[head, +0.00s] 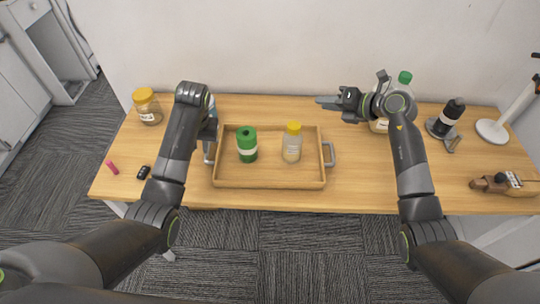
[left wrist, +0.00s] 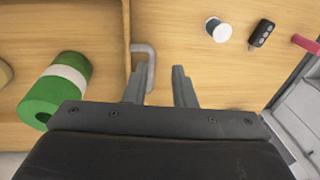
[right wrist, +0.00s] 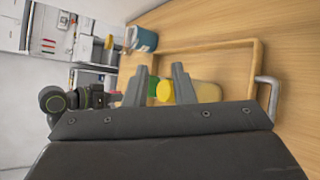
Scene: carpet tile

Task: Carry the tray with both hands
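The wooden tray (head: 270,186) lies on the table with a grey handle at each end. A green bottle with a white band (head: 247,155) and a yellow-capped jar (head: 292,148) stand in it. My left gripper (head: 210,146) is at the tray's left handle (head: 207,158). In the left wrist view its fingers (left wrist: 160,85) are open, with the handle (left wrist: 150,60) near the gap between them; I see no grip. My right gripper (head: 322,102) is behind the tray, away from the right handle (head: 330,155). Its fingers (right wrist: 161,84) are open and empty in the right wrist view.
A yellow-lidded jar (head: 148,108), a pink item (head: 112,167) and a black key fob (head: 143,172) are at left. A blue cup (right wrist: 141,38) stands behind the tray. A green-capped bottle (head: 405,78), dark bottle (head: 450,116) and lamp (head: 492,131) are at right.

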